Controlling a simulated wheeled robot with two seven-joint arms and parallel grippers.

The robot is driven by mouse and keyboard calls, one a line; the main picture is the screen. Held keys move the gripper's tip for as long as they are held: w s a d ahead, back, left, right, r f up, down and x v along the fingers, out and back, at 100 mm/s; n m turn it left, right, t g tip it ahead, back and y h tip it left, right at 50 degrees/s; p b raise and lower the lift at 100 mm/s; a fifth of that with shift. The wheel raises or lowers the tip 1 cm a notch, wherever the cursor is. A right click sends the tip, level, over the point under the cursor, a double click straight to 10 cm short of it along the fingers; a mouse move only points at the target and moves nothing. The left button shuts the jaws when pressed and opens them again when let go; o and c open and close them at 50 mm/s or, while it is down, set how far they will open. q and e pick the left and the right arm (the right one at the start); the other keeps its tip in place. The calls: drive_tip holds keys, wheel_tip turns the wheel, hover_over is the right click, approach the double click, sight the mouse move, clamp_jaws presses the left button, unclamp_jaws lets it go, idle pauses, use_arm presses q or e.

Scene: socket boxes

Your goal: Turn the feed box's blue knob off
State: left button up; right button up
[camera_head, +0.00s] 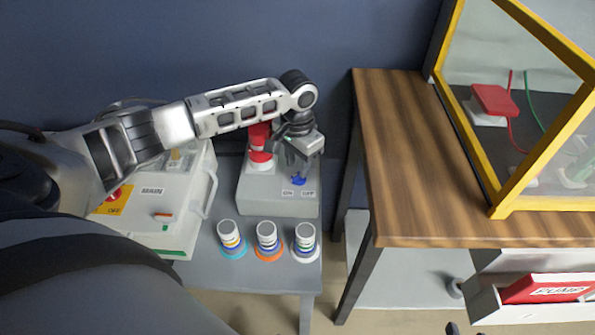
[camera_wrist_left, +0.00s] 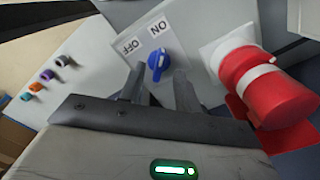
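The feed box (camera_head: 262,197) is a grey box on the low grey table, with a blue knob (camera_head: 298,180) and ON and OFF labels on its top. In the left wrist view the blue knob (camera_wrist_left: 157,62) stands on a light plate; its ridge lies roughly toward ON, though its exact setting is hard to tell. My left gripper (camera_head: 296,158) hangs above the box close to the knob. In the left wrist view its two dark fingers (camera_wrist_left: 160,84) are apart, with the knob showing in the gap near the tips. Contact is not visible.
A red and white plug (camera_head: 260,150) stands on the box beside the knob; it looms close in the wrist view (camera_wrist_left: 270,92). The MAIN box (camera_head: 180,215) stands left. Three ringed white pieces (camera_head: 267,236) stand in front. A wooden table (camera_head: 415,165) is right.

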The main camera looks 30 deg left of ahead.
use_arm(q)
drive_tip(key=shift+f, duration=1.3)
clamp_jaws()
